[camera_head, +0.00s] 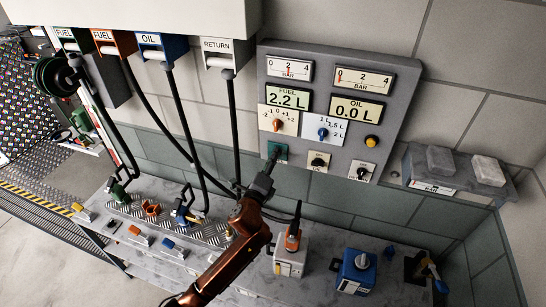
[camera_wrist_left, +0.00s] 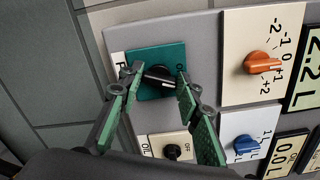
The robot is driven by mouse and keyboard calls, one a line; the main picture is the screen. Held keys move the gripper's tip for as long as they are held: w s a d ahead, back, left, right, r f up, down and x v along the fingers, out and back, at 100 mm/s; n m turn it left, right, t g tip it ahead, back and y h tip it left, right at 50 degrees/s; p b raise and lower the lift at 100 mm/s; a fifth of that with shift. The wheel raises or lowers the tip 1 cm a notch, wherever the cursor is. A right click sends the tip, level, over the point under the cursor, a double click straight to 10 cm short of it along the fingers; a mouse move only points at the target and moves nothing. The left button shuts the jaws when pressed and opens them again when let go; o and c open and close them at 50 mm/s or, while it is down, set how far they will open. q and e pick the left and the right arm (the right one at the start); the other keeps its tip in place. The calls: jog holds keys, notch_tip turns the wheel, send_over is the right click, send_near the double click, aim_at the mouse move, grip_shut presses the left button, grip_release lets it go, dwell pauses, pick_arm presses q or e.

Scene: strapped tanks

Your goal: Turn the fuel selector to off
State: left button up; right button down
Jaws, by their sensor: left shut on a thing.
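The fuel selector is a black knob (camera_wrist_left: 158,74) on a green plate (camera_wrist_left: 172,54) at the lower left of the grey wall panel. The plate also shows in the head view (camera_head: 283,153), where the gripper hides most of the knob. My left gripper (camera_wrist_left: 156,75) reaches up to it from below, its two green-padded fingers on either side of the knob, shut on it. In the wrist view the knob's handle lies roughly crosswise between the fingertips. The plate's lettering is mostly covered, so I cannot read the setting. My right gripper is in neither view.
A black oil selector (camera_head: 318,161) on a cream plate is close beside the green plate. An orange knob (camera_head: 278,125) and a blue knob (camera_head: 322,133) sit above. Hoses hang at left. An orange-topped can (camera_head: 291,255) and blue can (camera_head: 356,272) stand on the bench below.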

pick_arm(q)
jog(key=n+p, duration=0.1)
jog(key=n, duration=0.3)
jog(key=shift+f+n, duration=0.15)
jog(key=shift+n, duration=0.15)
dwell(0.5)
jog(key=o, duration=1.2)
jog(key=shift+c, duration=0.2)
jog(key=v, duration=1.2)
